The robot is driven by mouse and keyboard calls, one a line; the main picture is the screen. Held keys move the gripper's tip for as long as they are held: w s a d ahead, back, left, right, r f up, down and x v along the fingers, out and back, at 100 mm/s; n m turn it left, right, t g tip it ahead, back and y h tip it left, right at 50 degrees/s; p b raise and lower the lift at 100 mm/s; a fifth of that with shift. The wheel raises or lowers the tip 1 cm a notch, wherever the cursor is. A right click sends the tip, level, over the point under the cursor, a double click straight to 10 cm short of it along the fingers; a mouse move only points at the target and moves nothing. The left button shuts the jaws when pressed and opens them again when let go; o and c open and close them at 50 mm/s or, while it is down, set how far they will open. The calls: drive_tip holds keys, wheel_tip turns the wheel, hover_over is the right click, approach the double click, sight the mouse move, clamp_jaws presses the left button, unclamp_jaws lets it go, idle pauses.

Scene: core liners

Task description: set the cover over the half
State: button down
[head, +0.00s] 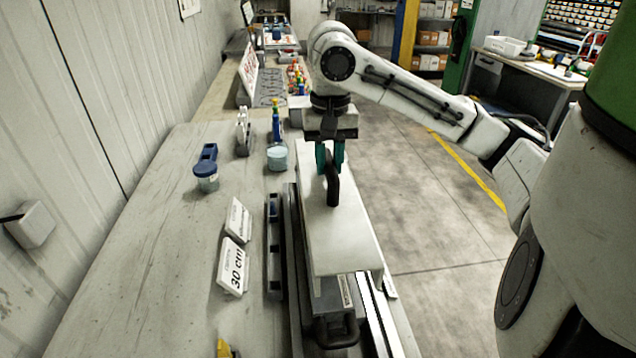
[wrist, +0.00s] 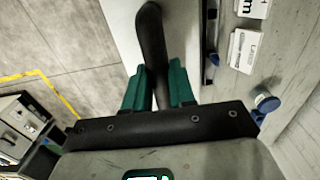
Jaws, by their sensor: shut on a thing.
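The cover is a long white lid (head: 345,245) with a black bar handle (head: 333,186) on top. My gripper (head: 331,165) has teal fingers that are shut on the black handle. The wrist view shows the handle (wrist: 152,45) between the teal fingers (wrist: 160,88). The cover lies lengthwise above a long grey and dark holder (head: 300,300) along the bench's right edge. The half is hidden under the cover, apart from what may be its near end with a dark handle (head: 337,330). I cannot tell whether the cover touches what is below it.
White label cards (head: 233,265), one reading "30 cm", stand on the bench (head: 150,235) left of the holder.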

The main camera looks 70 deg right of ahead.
sight(318, 179)
drive_tip(key=w+f, duration=0.1)
drive_tip(key=w+d+f, duration=0.1)
drive_tip(key=f, duration=0.1)
drive_tip(key=shift+w+d+f, duration=0.1)
drive_tip(key=shift+w+d, duration=0.05)
drive_tip(key=f, duration=0.3)
drive_tip(key=shift+w+d, duration=0.15)
drive_tip(key=shift+w, duration=0.05)
drive_tip(key=shift+f, duration=0.9)
drive_tip(key=c, duration=0.9)
unclamp_jaws()
drive_tip(key=shift+c, duration=0.2)
wheel_tip(318, 179, up, 13)
drive_tip(key=shift+r, duration=0.1)
